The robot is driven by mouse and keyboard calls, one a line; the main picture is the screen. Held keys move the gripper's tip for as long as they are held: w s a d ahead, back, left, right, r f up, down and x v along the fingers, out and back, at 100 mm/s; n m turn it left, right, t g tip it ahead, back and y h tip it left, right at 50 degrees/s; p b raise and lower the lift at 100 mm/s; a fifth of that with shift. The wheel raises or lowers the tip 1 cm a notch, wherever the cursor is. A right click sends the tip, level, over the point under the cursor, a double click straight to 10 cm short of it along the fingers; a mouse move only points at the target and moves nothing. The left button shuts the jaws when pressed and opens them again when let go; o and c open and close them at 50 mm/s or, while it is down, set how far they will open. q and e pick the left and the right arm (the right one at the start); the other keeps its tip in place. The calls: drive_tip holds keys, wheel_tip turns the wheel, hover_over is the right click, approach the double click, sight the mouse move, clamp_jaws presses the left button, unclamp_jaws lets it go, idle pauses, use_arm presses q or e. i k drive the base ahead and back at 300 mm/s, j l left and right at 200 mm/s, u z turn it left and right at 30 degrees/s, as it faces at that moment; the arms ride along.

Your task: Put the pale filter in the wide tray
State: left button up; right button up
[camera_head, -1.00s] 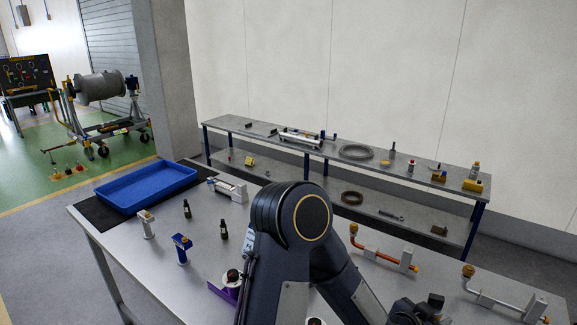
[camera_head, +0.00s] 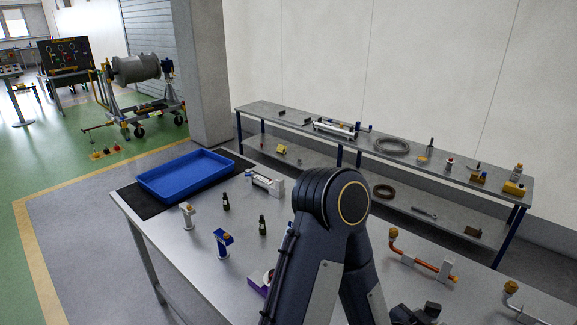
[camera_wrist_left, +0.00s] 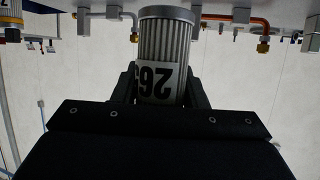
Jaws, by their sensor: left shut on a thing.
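The pale filter (camera_wrist_left: 165,45) is a ribbed grey-white cylinder with a black-on-white number label, upside down in the left wrist view. My left gripper (camera_wrist_left: 160,88) is shut on it, one finger on each side. The wide tray (camera_head: 187,174) is blue, shallow and empty, on a black mat at the far left corner of the workbench in the head view. The held filter is not clearly seen in the head view, where my dark arm fills the lower middle.
The workbench (camera_head: 190,262) holds a white stand (camera_head: 187,217), a blue stand (camera_head: 222,243) and two dark bottles (camera_head: 262,225) in front of the tray. Pipe fittings (camera_head: 425,263) stand at right. A long shelf bench (camera_head: 300,122) runs along the wall.

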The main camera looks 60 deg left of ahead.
sight(171, 185)
drive_tip(key=k+j+u, duration=0.3)
drive_tip(key=j, duration=2.5)
drive_tip(key=i+j+u, duration=0.25)
drive_tip(key=j, duration=2.55)
drive_tip(key=k, duration=0.1)
